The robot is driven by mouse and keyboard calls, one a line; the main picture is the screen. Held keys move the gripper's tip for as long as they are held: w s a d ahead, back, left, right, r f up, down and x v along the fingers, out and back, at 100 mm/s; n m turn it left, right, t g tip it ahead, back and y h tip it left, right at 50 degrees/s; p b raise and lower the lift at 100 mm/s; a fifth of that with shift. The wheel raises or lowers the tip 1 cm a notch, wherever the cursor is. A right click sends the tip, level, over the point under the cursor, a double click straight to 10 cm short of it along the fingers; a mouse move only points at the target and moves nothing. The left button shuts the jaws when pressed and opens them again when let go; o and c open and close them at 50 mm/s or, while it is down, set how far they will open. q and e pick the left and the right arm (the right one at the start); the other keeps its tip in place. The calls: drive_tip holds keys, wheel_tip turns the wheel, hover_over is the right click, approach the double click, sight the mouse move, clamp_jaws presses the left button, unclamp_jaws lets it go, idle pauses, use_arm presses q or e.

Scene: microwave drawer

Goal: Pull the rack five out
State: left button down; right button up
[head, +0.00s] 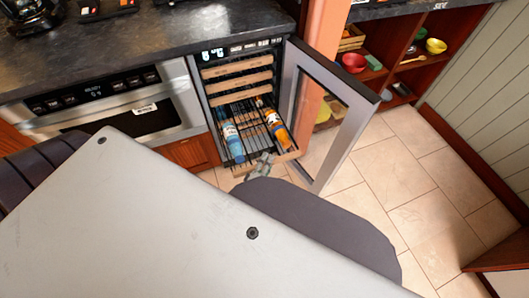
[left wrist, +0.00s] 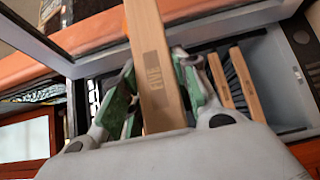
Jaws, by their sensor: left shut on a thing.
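Rack five is a wire rack with a wooden front (head: 285,158), low in the open cooler (head: 203,88). It sticks out in front of the cooler and carries a blue bottle (head: 232,141) and an orange-labelled bottle (head: 275,126). In the left wrist view its wooden front bar (left wrist: 152,70) shows a "FIVE" mark. My left gripper (head: 261,166) is at this front bar, its green-padded fingers (left wrist: 157,88) on either side, shut on it. My right gripper is not in view.
The cooler's glass door (head: 325,110) stands open to the right of the rack. Other wooden-fronted racks (head: 237,75) sit inside above. Tiled floor (head: 415,165) is clear at the right.

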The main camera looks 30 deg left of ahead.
use_arm(q)
drive_tip(key=shift+s+d+f, duration=0.1)
drive_tip(key=shift+s+d, duration=0.1)
drive_tip(key=c, duration=1.1)
unclamp_jaws()
drive_tip(key=shift+s+d, duration=0.15)
drive_tip(key=shift+s, duration=1.7)
drive_tip(key=shift+s+d, duration=0.15)
drive_tip(key=shift+s, duration=1.7)
drive_tip(key=shift+s, duration=0.1)
